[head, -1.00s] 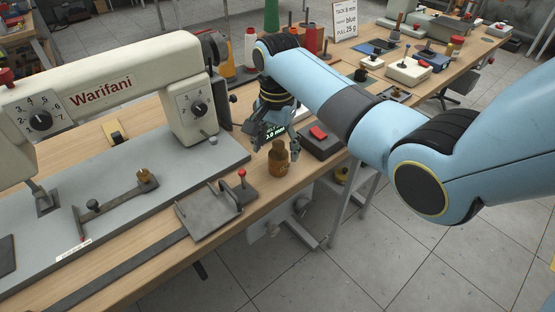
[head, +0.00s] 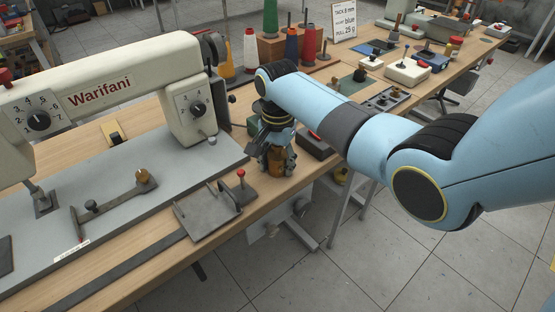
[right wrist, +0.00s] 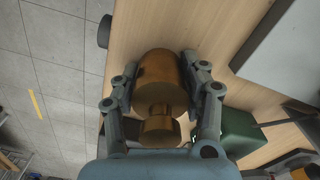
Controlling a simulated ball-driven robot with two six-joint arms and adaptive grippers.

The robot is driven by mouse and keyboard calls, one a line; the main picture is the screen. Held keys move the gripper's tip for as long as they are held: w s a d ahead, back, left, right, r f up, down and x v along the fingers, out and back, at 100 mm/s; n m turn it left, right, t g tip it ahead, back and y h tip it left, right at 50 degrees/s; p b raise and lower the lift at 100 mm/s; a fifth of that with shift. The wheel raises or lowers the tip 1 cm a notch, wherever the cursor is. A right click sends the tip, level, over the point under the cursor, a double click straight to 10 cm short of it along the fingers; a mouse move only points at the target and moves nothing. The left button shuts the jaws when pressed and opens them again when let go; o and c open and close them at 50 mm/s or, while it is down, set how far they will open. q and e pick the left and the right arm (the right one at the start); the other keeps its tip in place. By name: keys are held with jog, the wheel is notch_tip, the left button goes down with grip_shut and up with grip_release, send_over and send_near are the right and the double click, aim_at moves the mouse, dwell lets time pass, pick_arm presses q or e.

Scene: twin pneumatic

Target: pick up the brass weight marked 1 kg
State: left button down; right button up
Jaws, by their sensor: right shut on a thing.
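The brass weight (head: 277,158) stands on the wooden bench near its front edge, right of the sewing machine's base. In the right wrist view the weight (right wrist: 160,80) is a brown-gold cylinder with a smaller knob, and no marking on it is legible. My right gripper (head: 276,165) comes down over it, with its fingers on both sides of the body. In the right wrist view the right gripper (right wrist: 162,78) is shut on the weight. My left gripper is not in view.
The cream sewing machine (head: 110,90) fills the left. A grey metal fixture (head: 208,212) with a red-topped lever lies in front of the weight. A dark box with a red button (head: 315,146) stands close to the right. Thread cones (head: 270,20) stand behind.

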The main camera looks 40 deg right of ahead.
grip_shut()
jog(key=shift+r, duration=0.1)
jog(key=shift+w+r, duration=0.1)
jog(key=shift+r, duration=0.05)
